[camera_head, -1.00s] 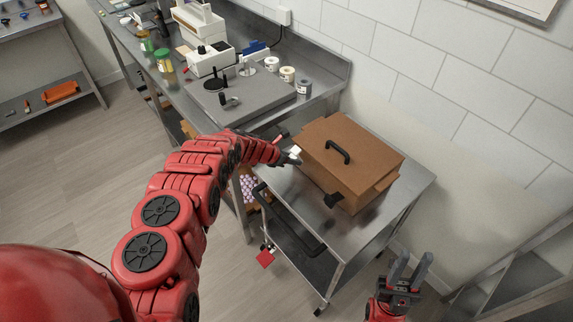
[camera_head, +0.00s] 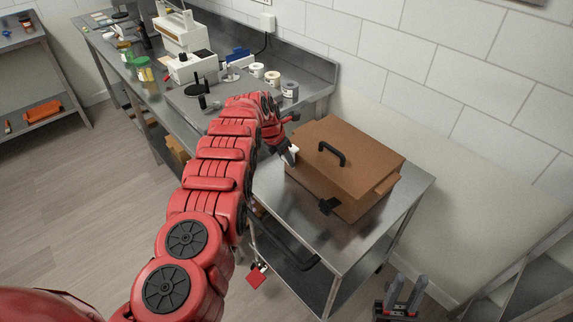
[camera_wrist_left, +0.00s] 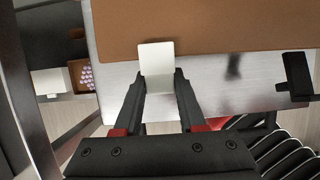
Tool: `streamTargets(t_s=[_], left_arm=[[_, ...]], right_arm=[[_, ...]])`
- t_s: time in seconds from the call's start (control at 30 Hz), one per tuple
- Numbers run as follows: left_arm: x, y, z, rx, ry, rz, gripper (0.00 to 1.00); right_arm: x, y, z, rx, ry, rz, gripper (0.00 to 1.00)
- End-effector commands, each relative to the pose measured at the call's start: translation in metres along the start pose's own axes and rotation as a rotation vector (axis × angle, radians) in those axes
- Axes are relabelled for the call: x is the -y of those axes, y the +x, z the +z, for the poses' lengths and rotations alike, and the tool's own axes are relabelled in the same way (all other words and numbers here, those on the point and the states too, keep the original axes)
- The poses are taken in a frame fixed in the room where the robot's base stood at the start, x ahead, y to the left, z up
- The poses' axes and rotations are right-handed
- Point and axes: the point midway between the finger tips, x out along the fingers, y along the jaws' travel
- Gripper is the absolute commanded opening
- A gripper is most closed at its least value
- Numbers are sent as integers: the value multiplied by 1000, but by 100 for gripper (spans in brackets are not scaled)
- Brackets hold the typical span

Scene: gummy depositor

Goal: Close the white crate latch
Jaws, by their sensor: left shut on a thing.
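The brown crate (camera_head: 365,165) sits on the steel cart, its lid down, with a black handle (camera_head: 331,153) on top. The white latch (camera_wrist_left: 156,56) is at the crate's front edge, between the fingers of my left gripper (camera_wrist_left: 160,88). That gripper is shut on the latch. In the head view the white latch (camera_head: 292,151) shows as a small light patch at the crate's left corner, partly hidden by my left gripper (camera_head: 288,157). My right gripper (camera_head: 405,294) is open and empty, low and right of the cart.
The steel cart (camera_head: 345,238) has bare top in front of the crate. A counter (camera_head: 205,118) with a white machine (camera_head: 192,66) and several jars stands behind and left of my left arm. A tiled wall (camera_head: 470,80) rises behind the crate.

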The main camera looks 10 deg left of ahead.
Motion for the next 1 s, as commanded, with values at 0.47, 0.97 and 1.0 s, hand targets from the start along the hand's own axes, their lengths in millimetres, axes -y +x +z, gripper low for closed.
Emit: streamTargets(t_s=[0.47,0.97,1.0], left_arm=[[-3,-2,-4,-30,-9,11,0],[-2,-2,-3,-29,-8,9,70],[-2,-2,-3,-29,-8,9,70]], right_arm=[[0,-8,1,0,0,0,32],[0,-8,1,0,0,0,32],[0,-8,1,0,0,0,32]])
